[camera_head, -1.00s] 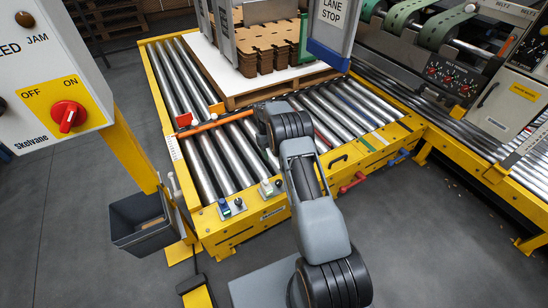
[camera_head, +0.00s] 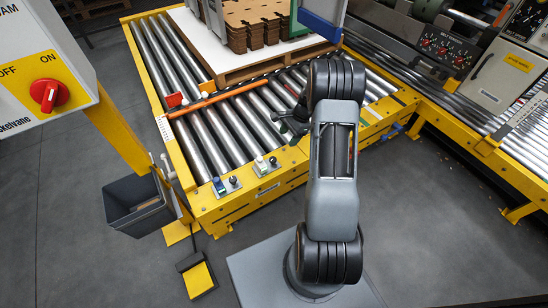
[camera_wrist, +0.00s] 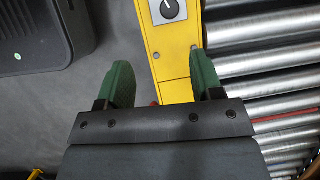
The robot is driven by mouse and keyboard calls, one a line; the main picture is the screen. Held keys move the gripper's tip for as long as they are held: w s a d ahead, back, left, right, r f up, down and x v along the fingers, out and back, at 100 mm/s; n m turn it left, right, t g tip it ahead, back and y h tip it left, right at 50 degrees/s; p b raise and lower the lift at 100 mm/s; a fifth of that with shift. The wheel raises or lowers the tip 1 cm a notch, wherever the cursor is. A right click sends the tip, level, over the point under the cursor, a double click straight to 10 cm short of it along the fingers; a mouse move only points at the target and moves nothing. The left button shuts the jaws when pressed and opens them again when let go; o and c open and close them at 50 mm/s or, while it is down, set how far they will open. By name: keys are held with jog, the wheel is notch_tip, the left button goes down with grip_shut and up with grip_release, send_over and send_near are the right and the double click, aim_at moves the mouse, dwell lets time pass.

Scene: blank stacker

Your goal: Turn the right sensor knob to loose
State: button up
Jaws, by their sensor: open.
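Two small control plates sit on the yellow front rail of the roller conveyor. The right plate (camera_head: 265,166) carries a pale part and a small dark knob (camera_head: 273,161). The left plate (camera_head: 228,186) carries a blue part and another dark knob (camera_head: 234,180). My gripper (camera_head: 290,126) is partly hidden by my arm, over the rail to the right of both plates. In the wrist view its green fingers (camera_wrist: 162,82) are apart with nothing between them. A knob (camera_wrist: 169,8) on a grey plate shows ahead at the top edge; I cannot tell which one.
An orange bar (camera_head: 230,98) lies across the rollers. A pallet (camera_head: 255,72) with brown stacked blanks stands behind. A yellow post with a red rotary switch (camera_head: 49,95) and a dark bin (camera_head: 140,203) are at left. Floor at the front right is clear.

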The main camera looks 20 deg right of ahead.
aim_at(274, 159)
jog(key=a+f+m+b, duration=0.1)
jog(key=f, duration=0.3)
jog(key=w+a+f+m+b, duration=0.1)
jog(key=a+f+m+b, duration=0.1)
jog(key=f, duration=0.3)
jog(key=w+a+f+m+b, duration=0.1)
jog(key=a+f+b, duration=0.1)
jog(key=f, duration=0.2)
jog(key=shift+a+f+t, duration=0.15)
jog(key=shift+f+t, duration=0.25)
jog(key=c, duration=0.9)
jog(key=shift+n+g, duration=0.3)
jog(key=shift+n, duration=0.3)
jog(key=o, duration=0.9)
jog(key=shift+r, duration=0.1)
